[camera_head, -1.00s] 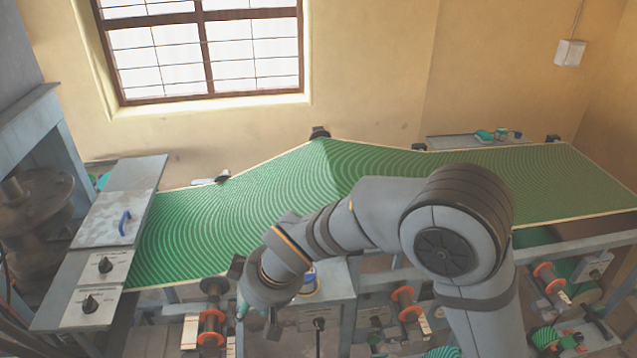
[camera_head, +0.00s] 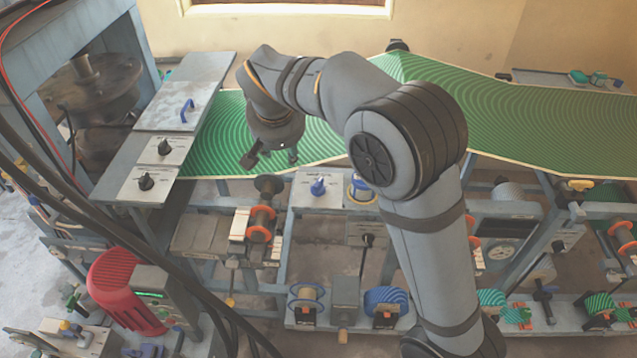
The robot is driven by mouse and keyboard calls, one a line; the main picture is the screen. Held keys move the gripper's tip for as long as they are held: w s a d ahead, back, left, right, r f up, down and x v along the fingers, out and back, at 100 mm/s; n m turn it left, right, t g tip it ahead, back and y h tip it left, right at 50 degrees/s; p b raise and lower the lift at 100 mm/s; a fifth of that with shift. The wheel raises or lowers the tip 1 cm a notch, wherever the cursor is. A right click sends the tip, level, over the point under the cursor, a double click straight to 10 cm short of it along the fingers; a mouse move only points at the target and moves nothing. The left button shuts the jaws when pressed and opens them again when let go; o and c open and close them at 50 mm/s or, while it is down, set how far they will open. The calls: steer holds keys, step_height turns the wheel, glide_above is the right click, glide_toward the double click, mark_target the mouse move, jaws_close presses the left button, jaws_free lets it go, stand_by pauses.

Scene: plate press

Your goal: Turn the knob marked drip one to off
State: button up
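Two black knobs sit on pale plates on the grey panel at the left: an upper knob (camera_head: 165,146) and a lower knob (camera_head: 146,181). A blue knob (camera_head: 318,186) stands on a grey box below the green sheet. The labels are too small to read, so I cannot tell which knob is drip one. My gripper (camera_head: 272,158) hangs over the near edge of the green sheet, right of the black knobs and up and left of the blue knob. It appears to touch no knob. Its fingers are small and partly hidden by the wrist, so their opening is unclear.
The green patterned sheet (camera_head: 510,103) spans the bench behind my arm. A blue handle (camera_head: 187,110) stands on a plate behind the black knobs. A red ribbed motor (camera_head: 125,290) is at lower left, with dark cables crossing in front. Rollers and spools fill the lower frame.

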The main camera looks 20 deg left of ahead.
mark_target(319, 184)
steer(key=s+d+f+m+g+h, duration=0.1)
steer(key=s+d+m+h, duration=0.15)
steer(key=d+m, duration=0.5)
steer(key=shift+m+h, duration=0.25)
steer(key=x, duration=0.2)
steer(key=p+x, duration=0.1)
steer(key=x, duration=0.2)
steer(key=p+x, duration=0.1)
steer(key=x, duration=0.2)
steer(key=shift+w+a, duration=0.25)
steer(key=shift+w, duration=0.25)
steer(key=shift+w+f, duration=0.15)
steer(key=shift+f, duration=0.5)
steer(key=c, duration=0.3)
